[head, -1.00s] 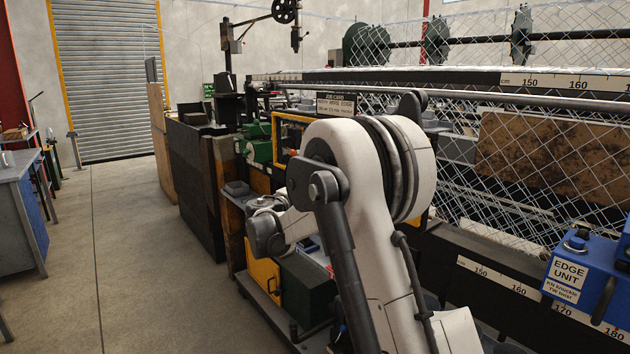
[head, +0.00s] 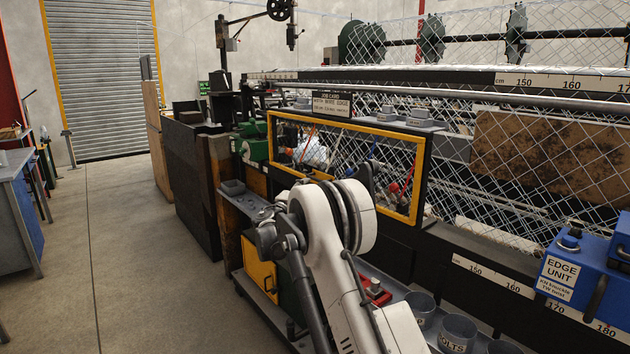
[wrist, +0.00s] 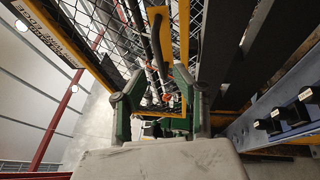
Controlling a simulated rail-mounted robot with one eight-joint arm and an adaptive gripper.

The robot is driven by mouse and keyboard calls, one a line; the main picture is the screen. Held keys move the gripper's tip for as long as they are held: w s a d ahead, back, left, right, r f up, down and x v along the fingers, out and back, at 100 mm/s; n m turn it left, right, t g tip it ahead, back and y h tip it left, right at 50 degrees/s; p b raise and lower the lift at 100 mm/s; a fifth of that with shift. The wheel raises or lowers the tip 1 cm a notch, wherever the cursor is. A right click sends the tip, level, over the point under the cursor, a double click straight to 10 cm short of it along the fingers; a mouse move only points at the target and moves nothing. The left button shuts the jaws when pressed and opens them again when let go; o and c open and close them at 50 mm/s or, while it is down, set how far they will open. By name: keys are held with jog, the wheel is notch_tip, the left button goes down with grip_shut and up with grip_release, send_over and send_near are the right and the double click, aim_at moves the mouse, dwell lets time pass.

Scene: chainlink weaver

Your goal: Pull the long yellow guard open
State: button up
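The long yellow guard (head: 345,124) is a yellow-framed, see-through panel standing upright along the front of the machine in the head view. Wires and small parts show through it. My arm covers part of its lower edge. My gripper (wrist: 152,90) shows in the wrist view with its two green fingers spread apart. Yellow bars (wrist: 184,45) show beyond and between the fingers. I cannot tell whether the fingers touch any of them. The gripper is hidden behind my arm in the head view.
A job card sign (head: 331,104) stands above the guard. Grey cups (head: 458,332) stand on a shelf at the lower right. The blue edge unit (head: 580,270) is at the right. A yellow panel (head: 261,283) is at the lower left.

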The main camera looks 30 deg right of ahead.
jog(key=x, duration=0.7)
grip_shut()
dwell(0.3)
